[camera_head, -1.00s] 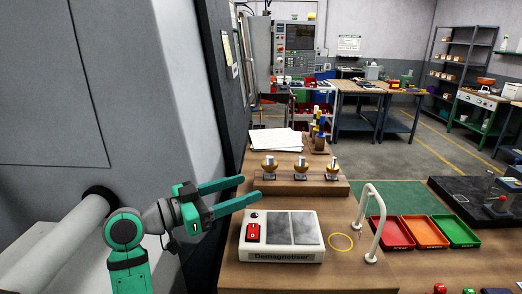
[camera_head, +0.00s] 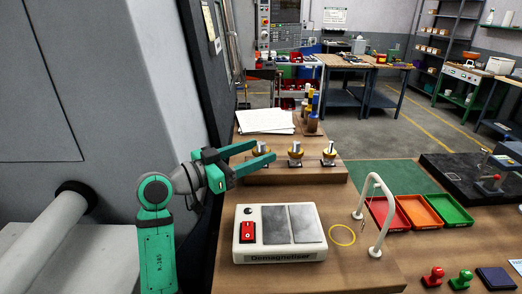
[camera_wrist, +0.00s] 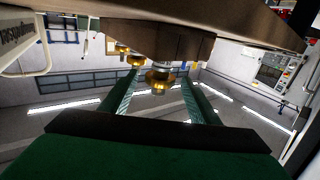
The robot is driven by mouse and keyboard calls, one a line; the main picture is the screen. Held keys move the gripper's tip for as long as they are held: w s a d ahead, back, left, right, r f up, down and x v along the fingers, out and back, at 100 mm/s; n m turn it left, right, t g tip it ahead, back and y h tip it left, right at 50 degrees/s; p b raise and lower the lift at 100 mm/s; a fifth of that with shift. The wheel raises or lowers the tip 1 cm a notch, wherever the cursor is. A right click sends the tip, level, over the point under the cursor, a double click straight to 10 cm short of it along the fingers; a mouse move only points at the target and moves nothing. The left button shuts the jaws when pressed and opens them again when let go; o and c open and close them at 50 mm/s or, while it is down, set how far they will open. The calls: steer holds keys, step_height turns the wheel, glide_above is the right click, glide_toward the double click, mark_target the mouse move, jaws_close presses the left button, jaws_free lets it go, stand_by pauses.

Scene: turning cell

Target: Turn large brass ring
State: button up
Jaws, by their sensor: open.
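Three brass-ringed pieces with pale metal stems stand in a row on a raised wooden block (camera_head: 310,172): a left one (camera_head: 262,147), a middle one (camera_head: 295,153) and a right one (camera_head: 328,153). I cannot tell which ring is the large one. My gripper (camera_head: 264,153) is open with green fingers reaching right, at the left piece. In the wrist view, which looks upside down, the nearest brass ring (camera_wrist: 159,79) appears between the fingertips, with no clear contact. Another brass piece (camera_wrist: 136,60) shows behind it. The fingers partly hide the left piece in the head view.
A demagnetiser (camera_head: 279,256) with a red switch sits in front of the block. A white arched handle (camera_head: 378,215) and a yellow circle (camera_head: 342,236) are right of it. Red, orange and green trays (camera_head: 447,208) lie further right. Papers (camera_head: 265,121) and a dark wall are close behind and left.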

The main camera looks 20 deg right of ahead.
steer(key=shift+x, duration=1.05)
steer(key=shift+s, duration=0.1)
steer(key=c, duration=1)
steer(key=shift+m+g+h, duration=0.3)
steer(key=shift+m+g, duration=0.8)
steer(key=shift+g, duration=0.6)
steer(key=shift+c, duration=0.2)
steer(key=shift+m+g, duration=1.3)
steer(key=shift+g, duration=0.7)
steer(key=o, duration=1)
steer(key=shift+o, duration=0.2)
steer(key=shift+a, duration=0.1)
